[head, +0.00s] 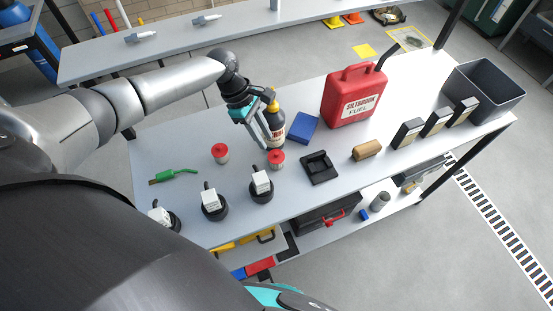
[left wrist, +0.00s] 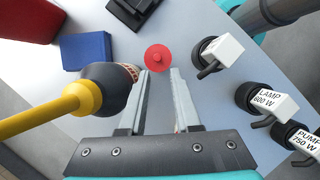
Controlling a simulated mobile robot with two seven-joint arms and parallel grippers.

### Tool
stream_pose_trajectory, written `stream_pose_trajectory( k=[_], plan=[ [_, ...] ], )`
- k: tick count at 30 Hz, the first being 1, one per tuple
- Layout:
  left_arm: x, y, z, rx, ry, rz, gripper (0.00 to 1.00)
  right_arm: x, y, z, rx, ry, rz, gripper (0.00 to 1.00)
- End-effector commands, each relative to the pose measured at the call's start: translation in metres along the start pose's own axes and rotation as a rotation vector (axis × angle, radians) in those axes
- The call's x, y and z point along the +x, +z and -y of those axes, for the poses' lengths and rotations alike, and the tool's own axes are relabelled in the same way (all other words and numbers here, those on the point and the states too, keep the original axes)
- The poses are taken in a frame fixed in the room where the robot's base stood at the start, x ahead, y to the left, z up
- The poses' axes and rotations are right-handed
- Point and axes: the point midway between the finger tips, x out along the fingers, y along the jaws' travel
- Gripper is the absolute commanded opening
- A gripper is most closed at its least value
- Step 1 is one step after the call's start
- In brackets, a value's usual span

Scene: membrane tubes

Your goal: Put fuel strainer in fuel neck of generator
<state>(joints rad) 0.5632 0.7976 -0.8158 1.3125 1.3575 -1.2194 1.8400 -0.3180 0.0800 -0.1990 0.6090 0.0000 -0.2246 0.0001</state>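My left gripper (head: 267,146) is over the table beside the dark bottle, pointing down. In the left wrist view its two fingers (left wrist: 160,74) are apart with nothing held between them. A red-topped round item (head: 276,158) stands just beyond the fingertips; its red disc (left wrist: 158,57) shows past them in the wrist view. A similar red-topped item (head: 220,153) stands farther left. I cannot tell whether either is the fuel strainer. No generator or fuel neck can be made out. My right gripper is not in view.
A dark bottle with a yellow nozzle (left wrist: 85,97) is close beside the left fingers. Nearby are a blue box (head: 302,127), a black tray (head: 320,168), a red fuel can (head: 353,97) and white plugs on black bases (head: 262,185). A grey bin (head: 487,88) stands far right.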

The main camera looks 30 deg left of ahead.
Motion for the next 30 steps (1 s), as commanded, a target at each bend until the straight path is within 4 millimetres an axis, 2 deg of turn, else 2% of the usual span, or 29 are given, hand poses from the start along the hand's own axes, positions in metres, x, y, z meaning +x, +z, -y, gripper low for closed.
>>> stream_pose_trajectory(
  k=[7,12,20,21,28,30],
  plan=[
    [0.03,0.006,-0.002,0.001,-0.001,0.0,0.31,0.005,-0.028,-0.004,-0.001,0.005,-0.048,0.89],
    [0.05,0.006,-0.003,0.0,0.0,0.0,0.31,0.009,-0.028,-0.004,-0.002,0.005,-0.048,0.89],
    [0.053,0.006,-0.003,0.002,0.001,0.0,0.31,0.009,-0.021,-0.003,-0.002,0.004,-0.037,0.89],
    [0.053,0.006,-0.003,0.002,0.001,0.0,0.3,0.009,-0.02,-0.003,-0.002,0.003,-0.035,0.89],
    [0.053,0.006,-0.003,0.001,0.001,0.0,0.04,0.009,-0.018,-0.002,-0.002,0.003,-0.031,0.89],
    [0.053,0.006,-0.003,0.001,0.001,0.0,0.0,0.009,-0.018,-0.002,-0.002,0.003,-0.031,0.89]
  ],
)
